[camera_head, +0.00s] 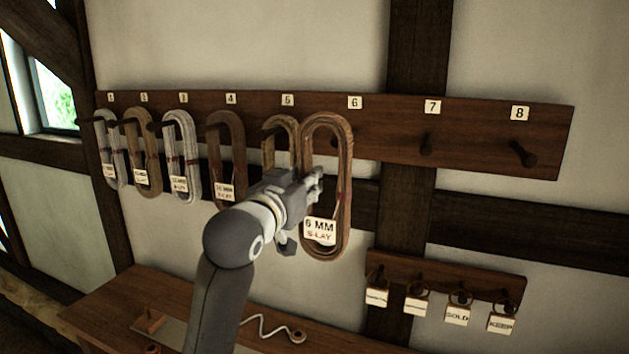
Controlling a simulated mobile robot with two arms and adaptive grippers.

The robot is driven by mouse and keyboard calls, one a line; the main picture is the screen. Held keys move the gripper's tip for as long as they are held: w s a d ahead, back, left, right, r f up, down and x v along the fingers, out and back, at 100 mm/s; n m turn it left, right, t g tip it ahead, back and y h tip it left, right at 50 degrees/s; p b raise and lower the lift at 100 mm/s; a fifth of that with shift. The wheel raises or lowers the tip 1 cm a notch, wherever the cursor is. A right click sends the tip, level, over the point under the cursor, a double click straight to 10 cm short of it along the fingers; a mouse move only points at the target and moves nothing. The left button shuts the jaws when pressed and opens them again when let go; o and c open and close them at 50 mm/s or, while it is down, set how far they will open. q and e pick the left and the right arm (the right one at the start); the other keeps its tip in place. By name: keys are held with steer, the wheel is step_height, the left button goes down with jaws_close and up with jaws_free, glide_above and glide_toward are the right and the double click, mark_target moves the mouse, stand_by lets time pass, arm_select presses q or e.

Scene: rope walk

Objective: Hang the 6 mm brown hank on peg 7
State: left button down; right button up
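The brown hank (346,175) hangs upright as a long loop in front of the board, below and left of number 6. Its white tag (319,232) reads 6 MM S-LAY. My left gripper (313,184) reaches in from its left and is shut on its left strand. The hank looks larger than the other hanks and stands nearer to me. Peg 7 (426,145) is bare, under its number plate (432,107), to the right of the hank. My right gripper is not in view.
The peg board (480,135) holds hanks on pegs 1 to 5, including a dark brown hank (238,135). Peg 8 (522,153) is bare. A small rack (455,270) with tags, including SOLD and KEEP, is below right. A wooden bench (120,295) stands below.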

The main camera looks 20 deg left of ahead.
arm_select(q)
steer(key=shift+s, duration=1.1)
steer(key=shift+f+b, duration=0.55)
steer(key=shift+f, duration=0.2)
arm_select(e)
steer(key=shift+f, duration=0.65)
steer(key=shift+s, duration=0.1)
